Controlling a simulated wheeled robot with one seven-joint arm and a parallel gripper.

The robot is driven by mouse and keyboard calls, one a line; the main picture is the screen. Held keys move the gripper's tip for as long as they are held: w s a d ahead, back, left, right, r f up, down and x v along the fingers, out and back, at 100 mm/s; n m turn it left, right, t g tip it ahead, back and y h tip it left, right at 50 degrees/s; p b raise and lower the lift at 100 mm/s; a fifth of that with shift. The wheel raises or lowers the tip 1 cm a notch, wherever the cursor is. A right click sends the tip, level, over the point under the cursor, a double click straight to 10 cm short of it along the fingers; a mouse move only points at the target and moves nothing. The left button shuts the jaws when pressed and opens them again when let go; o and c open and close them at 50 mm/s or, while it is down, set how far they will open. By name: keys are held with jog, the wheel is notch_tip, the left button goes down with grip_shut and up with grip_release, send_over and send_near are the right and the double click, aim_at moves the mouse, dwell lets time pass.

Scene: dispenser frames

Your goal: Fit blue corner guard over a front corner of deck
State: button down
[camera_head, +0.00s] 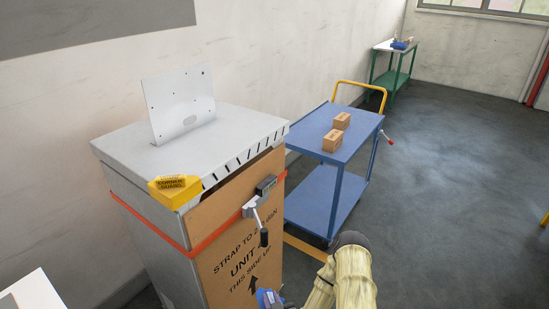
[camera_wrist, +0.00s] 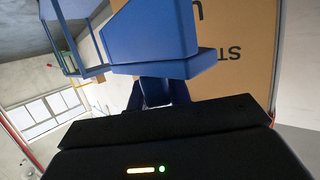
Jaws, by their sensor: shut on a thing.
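The blue corner guard (camera_wrist: 150,35) fills the top middle of the wrist view, shut in my gripper (camera_wrist: 160,92). It is close to the camera, and a brown panel with black letters (camera_wrist: 240,60) shows behind it. In the head view a small blue part (camera_head: 267,298) shows at the bottom edge, mostly cut off; I cannot tell whether it is guard or gripper. The deck (camera_head: 235,135) is the grey top of a cabinet. A yellow corner guard (camera_head: 174,190) sits on its front left corner. Its front right corner (camera_head: 286,126) looks bare. The held guard is apart from the deck.
A white plate (camera_head: 180,102) stands upright on the deck. A red strap (camera_head: 215,236) with a ratchet and handle (camera_head: 258,212) crosses the brown front panel. A blue cart (camera_head: 325,180) with two small boxes stands close to the right. Open floor lies farther right.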

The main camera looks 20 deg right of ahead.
jog(key=shift+s, duration=0.15)
jog(key=shift+a+r, duration=0.1)
jog(key=shift+r, duration=0.05)
